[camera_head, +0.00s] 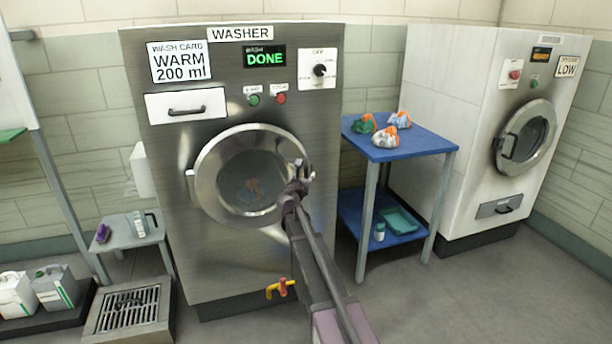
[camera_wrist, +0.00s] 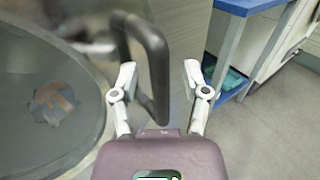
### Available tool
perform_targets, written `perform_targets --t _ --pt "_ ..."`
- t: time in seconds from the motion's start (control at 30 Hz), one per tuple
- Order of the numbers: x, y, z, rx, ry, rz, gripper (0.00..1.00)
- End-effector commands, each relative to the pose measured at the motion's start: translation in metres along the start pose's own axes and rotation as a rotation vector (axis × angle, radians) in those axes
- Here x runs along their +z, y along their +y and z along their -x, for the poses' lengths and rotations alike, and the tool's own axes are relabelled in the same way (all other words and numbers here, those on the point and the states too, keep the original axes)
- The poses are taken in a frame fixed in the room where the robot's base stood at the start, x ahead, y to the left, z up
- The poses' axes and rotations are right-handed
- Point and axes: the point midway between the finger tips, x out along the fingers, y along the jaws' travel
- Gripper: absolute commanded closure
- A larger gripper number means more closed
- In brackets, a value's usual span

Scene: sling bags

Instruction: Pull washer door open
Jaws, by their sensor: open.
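The steel washer (camera_head: 183,243) stands in the middle of the head view, its display reading DONE. Its round glass door (camera_head: 207,190) looks closed, with a blurred orange and grey item (camera_head: 251,190) behind the glass. The dark door handle (camera_wrist: 158,70) is a loop seen in the wrist view; in the head view my gripper mostly hides it. My gripper (camera_head: 300,170) is at the right edge of the door. In the wrist view my gripper (camera_wrist: 160,80) is open, with one finger on each side of the handle bar. I cannot tell whether either finger touches it.
A blue two-tier table (camera_head: 415,143) with bundled cloths stands close to the right of the washer. A white dryer (camera_head: 455,90) is further right. A small grey table (camera_head: 125,232) and floor drain (camera_head: 130,303) are at left. Floor at front right is clear.

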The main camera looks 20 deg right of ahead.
Motion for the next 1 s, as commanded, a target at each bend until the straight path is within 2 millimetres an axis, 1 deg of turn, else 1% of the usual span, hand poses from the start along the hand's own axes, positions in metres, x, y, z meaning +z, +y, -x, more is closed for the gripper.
perform_targets --t 0.03,0.13,0.47,0.57,0.6,0.67,0.7,1.0 --pt "0.0000 0.0005 -0.0046 0.000 0.000 0.000 0.41" --pt "0.0000 0.0002 -0.0079 0.000 0.000 0.000 0.41" --pt "0.0000 -0.0004 -0.0087 0.000 0.000 0.000 0.41" --pt "0.0000 -0.0003 -0.0087 0.000 0.000 0.000 0.67" --pt "0.0000 -0.0003 -0.0087 0.000 0.000 0.000 0.79" --pt "0.0000 -0.0003 -0.0087 0.000 0.000 0.000 0.97" --pt "0.0000 -0.0003 -0.0087 0.000 0.000 0.000 1.00" --pt "0.0001 -0.0013 -0.0065 0.000 0.000 0.000 1.00"
